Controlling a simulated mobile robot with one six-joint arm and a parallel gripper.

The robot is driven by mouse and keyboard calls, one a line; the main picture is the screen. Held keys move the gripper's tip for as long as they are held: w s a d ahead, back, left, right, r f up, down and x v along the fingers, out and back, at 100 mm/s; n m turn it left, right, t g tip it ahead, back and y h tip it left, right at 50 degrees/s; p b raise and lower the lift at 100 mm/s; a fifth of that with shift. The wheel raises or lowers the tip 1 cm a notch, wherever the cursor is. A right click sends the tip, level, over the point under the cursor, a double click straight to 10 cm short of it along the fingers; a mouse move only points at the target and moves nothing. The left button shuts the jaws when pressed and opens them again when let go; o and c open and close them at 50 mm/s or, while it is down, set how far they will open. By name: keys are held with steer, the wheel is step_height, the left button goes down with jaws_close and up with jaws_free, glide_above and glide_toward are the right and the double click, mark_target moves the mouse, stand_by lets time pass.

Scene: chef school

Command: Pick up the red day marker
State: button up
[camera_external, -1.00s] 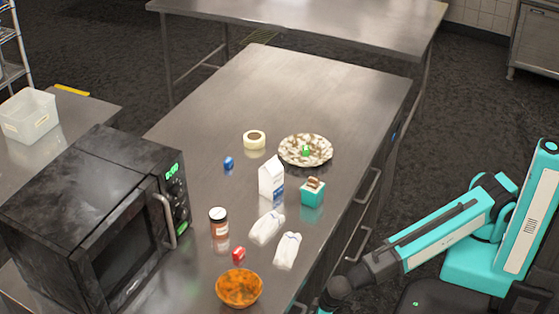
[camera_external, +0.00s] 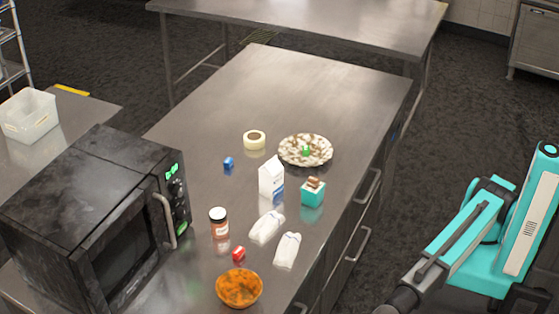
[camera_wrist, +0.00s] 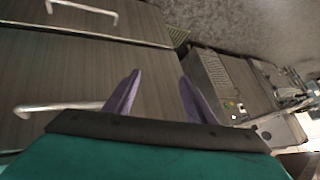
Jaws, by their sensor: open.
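A small red block (camera_external: 239,253), the only small red thing I see, lies on the steel counter (camera_external: 215,110) just behind the orange bowl. It fits the red day marker, but no writing on it can be read. It does not show in the wrist view. My gripper (camera_wrist: 158,80) shows in the wrist view with its two purple fingers apart and nothing between them. It faces the drawer fronts (camera_wrist: 60,75) and the floor. In the outside view only my arm shows at the lower right, off the counter; the gripper is out of frame.
A microwave (camera_external: 85,200) is left.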

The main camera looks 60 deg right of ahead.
mark_target(239, 253)
steer(key=w+d+r+t+p, duration=0.1)
steer(key=w+d+r+t, duration=0.1)
steer(key=w+r, duration=0.3)
steer(key=w+d+r+m+t+h+p, duration=0.1)
steer(key=w+d+r+t, duration=0.1)
steer(key=w+d+r, duration=0.2)
steer(key=w+d+r+m+t+h+p, duration=0.1)
steer(key=w+d+r, duration=0.2)
steer(key=w+r, duration=0.3)
steer(key=shift+w+d+r+t+p, duration=0.15)
steer(key=shift+d+r+t+p, duration=0.05)
steer(key=shift+r, duration=0.55)
steer(key=shift+w+d+r+t+p, duration=0.1)
steer(key=shift+d+r+t+p, duration=0.1)
steer(key=shift+r, duration=0.55)
steer(key=w+d+h, duration=0.1)
steer(key=w+d, duration=0.1)
steer(key=d, duration=0.1)
steer(key=w+d+m+t+h, duration=0.1)
steer(key=w+d+h, duration=0.1)
steer(key=d, duration=0.1)
steer(key=w+d+h, duration=0.1)
steer(key=w+d, duration=0.1)
steer(key=d, duration=0.2)
steer(key=shift+d+r+m+t+h, duration=0.1)
steer(key=shift+m+t+h, duration=0.3)
